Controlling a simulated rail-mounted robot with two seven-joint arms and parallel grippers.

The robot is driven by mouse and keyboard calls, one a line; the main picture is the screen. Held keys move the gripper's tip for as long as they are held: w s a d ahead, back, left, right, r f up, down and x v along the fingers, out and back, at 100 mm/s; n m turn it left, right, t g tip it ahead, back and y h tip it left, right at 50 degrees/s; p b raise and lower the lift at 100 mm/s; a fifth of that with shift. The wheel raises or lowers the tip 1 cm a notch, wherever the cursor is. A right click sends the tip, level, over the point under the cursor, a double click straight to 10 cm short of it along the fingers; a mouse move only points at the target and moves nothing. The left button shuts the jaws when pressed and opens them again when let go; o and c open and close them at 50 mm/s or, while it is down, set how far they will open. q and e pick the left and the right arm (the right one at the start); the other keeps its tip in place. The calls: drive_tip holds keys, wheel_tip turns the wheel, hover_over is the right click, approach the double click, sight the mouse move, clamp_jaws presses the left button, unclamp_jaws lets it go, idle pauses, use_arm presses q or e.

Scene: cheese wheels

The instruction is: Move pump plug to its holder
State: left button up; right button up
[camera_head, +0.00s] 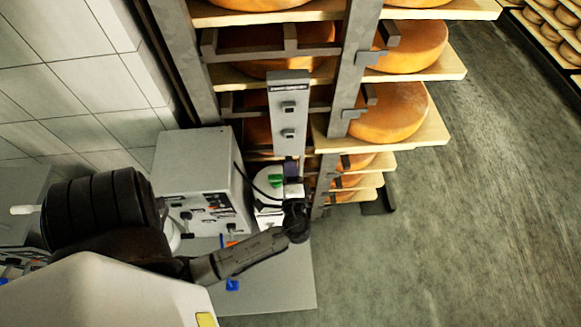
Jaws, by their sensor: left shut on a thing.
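My left gripper (294,200) is dark and small in the picture, at the end of my arm that comes in from the lower left. It is shut on a small plug-like piece, taken as the pump plug (293,188), at the foot of a tall grey panel. The gripper hides part of this piece. The grey panel (289,88) stands upright with two dark fittings on its face; I cannot tell whether one of them is the holder. A white rounded device with a green part (275,181) is just left of the gripper. My right gripper is not in view.
A grey control box (197,165) with switches stands left of the gripper, with a black cable curving near it. Wooden shelves with orange cheese wheels (392,112) rise behind and to the right. A blue item (232,285) lies on the grey base plate (285,290). The floor at right is clear.

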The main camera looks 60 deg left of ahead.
use_arm(q)
drive_tip(key=shift+w+r, duration=0.1)
drive_tip(key=shift+r, duration=0.05)
drive_tip(key=shift+w+d, duration=0.1)
drive_tip(key=shift+w, duration=0.3)
drive_tip(key=shift+s, duration=0.1)
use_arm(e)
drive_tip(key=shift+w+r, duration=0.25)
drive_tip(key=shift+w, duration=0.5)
use_arm(q)
drive_tip(key=shift+x, duration=1.6)
drive_tip(key=x, duration=0.2)
drive_tip(key=shift+a, duration=0.2)
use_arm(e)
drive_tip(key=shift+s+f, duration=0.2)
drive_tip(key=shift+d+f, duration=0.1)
